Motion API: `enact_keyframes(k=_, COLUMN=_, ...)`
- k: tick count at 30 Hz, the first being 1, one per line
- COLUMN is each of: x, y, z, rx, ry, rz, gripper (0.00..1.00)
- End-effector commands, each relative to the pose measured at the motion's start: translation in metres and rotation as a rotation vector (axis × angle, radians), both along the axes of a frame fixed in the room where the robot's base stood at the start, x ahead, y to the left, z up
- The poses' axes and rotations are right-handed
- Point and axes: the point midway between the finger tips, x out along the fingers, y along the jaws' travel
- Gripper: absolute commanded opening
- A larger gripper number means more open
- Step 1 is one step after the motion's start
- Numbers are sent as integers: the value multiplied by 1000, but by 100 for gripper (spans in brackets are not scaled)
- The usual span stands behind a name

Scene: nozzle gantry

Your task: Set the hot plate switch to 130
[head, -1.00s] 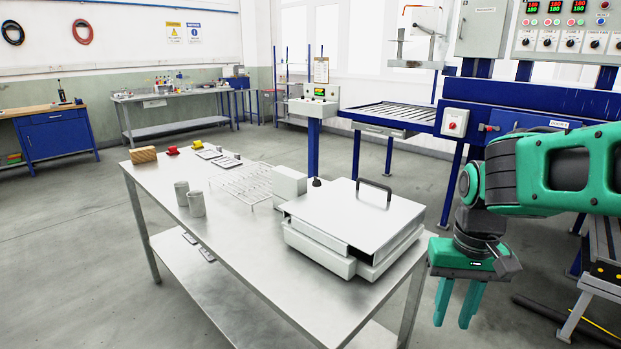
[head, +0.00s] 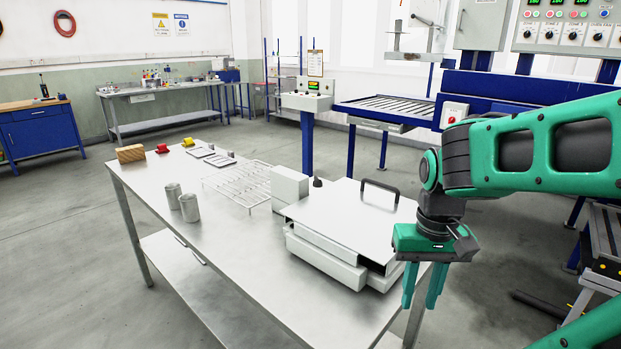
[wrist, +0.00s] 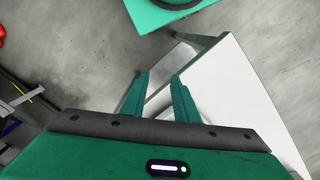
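A white box-shaped appliance (head: 325,262) with a flat lid and a dark handle stands on the near right end of the steel table; it looks like the hot plate. A small black knob-like part (head: 317,182) rises at its back left edge. I cannot see a switch scale or the number 130. My gripper (head: 423,290) hangs fingers-down just right of the appliance, near the table's right edge. It is open and empty. In the wrist view its fingers (wrist: 157,92) are apart, over the floor and table edge.
The steel table (head: 225,290) also holds a white block (head: 290,188), two grey cups (head: 188,208), a wire rack (head: 238,186) and a wooden block (head: 130,153). Floor at left is free.

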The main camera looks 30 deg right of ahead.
Motion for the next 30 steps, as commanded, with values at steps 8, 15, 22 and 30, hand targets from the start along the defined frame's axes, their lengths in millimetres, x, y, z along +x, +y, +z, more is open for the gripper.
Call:
enact_keyframes(k=8, x=-7, y=-1, z=8, rx=-2, ry=-17, rz=4, gripper=27)
enact_keyframes(k=15, x=65, y=-23, z=42, rx=-36, ry=-59, rz=59, gripper=27)
enact_keyframes(k=22, x=190, y=-56, z=83, rx=-79, ry=-134, rz=174, gripper=27)
enact_keyframes(k=30, x=345, y=-85, z=107, rx=-107, ry=-235, rz=336, gripper=27)
